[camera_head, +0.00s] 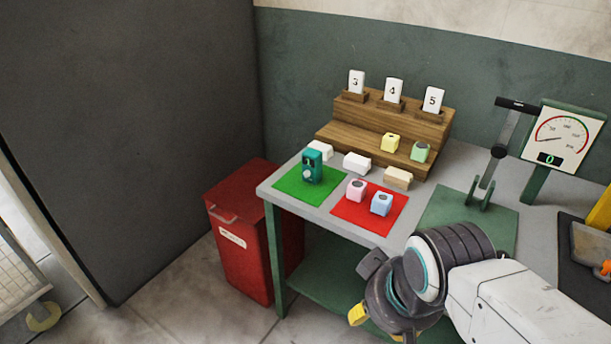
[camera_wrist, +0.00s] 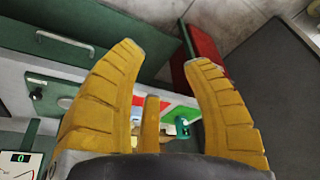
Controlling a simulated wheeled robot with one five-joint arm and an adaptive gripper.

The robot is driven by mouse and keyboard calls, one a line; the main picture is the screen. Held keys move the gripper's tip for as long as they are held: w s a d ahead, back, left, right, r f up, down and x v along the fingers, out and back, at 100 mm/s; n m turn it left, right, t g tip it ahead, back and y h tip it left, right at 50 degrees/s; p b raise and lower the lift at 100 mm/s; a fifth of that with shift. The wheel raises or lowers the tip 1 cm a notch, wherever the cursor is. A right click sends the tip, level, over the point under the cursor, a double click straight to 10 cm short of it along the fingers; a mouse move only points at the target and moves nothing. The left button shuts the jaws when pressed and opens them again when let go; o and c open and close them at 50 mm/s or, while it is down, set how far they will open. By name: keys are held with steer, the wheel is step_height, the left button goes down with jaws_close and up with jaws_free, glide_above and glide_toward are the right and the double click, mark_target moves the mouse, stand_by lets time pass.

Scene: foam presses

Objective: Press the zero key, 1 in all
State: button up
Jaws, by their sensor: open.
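A lever press (camera_head: 495,150) with a black handle stands left of the gauge. My gripper (camera_wrist: 166,55) is open, its yellow fingers apart with nothing held between them.
A teal block (camera_head: 312,167) stands on a green mat; pink and blue blocks (camera_head: 381,203) stand on a red mat. A wooden stepped rack (camera_head: 340,132) holds numbered cards. A red bin (camera_head: 245,255) stands left of the bench. A dark tray (camera_head: 580,275) lies at the right edge.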

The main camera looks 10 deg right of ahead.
jaws_close()
steer(key=c, duration=0.8)
jaws_free()
